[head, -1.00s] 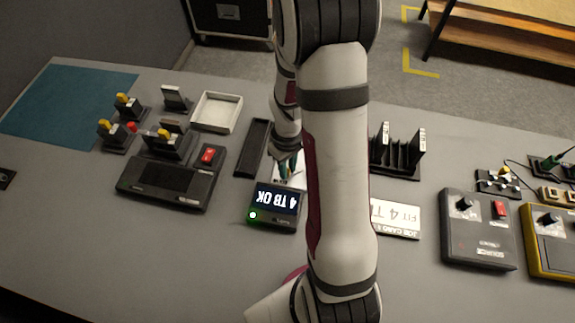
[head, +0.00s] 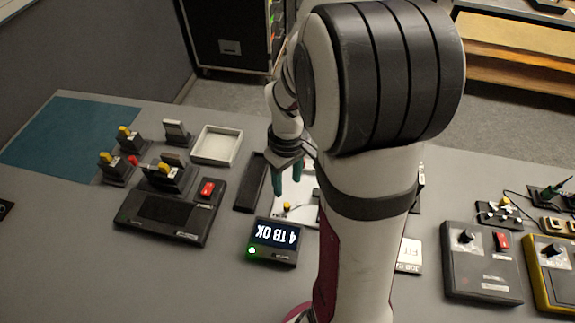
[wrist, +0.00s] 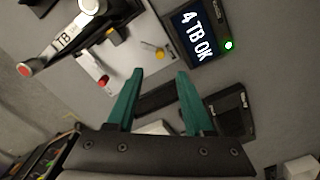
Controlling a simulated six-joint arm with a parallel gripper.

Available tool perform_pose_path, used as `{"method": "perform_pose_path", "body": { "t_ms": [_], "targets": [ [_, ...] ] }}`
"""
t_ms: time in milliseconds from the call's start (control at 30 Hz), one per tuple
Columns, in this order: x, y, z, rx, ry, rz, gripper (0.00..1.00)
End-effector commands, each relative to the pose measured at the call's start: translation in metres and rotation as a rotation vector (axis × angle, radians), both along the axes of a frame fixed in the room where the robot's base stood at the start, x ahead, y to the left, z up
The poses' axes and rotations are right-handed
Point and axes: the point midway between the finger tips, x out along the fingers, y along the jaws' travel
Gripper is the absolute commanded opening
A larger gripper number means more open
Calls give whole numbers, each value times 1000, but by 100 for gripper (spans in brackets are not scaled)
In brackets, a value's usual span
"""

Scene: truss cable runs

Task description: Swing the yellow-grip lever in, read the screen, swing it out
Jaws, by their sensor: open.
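The yellow-grip lever (wrist: 159,54) stands out from a white plate (wrist: 118,60) in the wrist view, beside the screen. Its yellow knob also shows in the head view (head: 287,206). A red-tipped lever (wrist: 104,81) sits on the same plate. The screen (head: 276,234) reads "4 TB OK" with a green light lit. It also shows in the wrist view (wrist: 192,33). My gripper (wrist: 160,73) is open and empty, its green fingers above the plate and apart from the yellow knob. In the head view, my gripper (head: 289,186) is just behind the screen. My arm hides part of the plate.
A black dock with a red switch (head: 207,188) stands left of the screen, with several yellow-topped pieces behind it. A white tray (head: 216,145) and a dark narrow tray (head: 251,182) lie behind. A source box (head: 482,262) stands at right.

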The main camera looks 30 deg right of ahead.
Motion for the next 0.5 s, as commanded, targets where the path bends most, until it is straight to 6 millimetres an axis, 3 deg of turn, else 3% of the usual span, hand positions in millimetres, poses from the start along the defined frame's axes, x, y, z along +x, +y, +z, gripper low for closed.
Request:
{"method": "perform_pose_path", "body": {
  "t_ms": [100, 200, 500],
  "targets": [
    [1, -1, 32, -2, -5, 0, 52],
    [1, -1, 50, -2, -3, 0, 52],
    [0, 0, 61, 0, 1, 1, 52]
  ]
}}
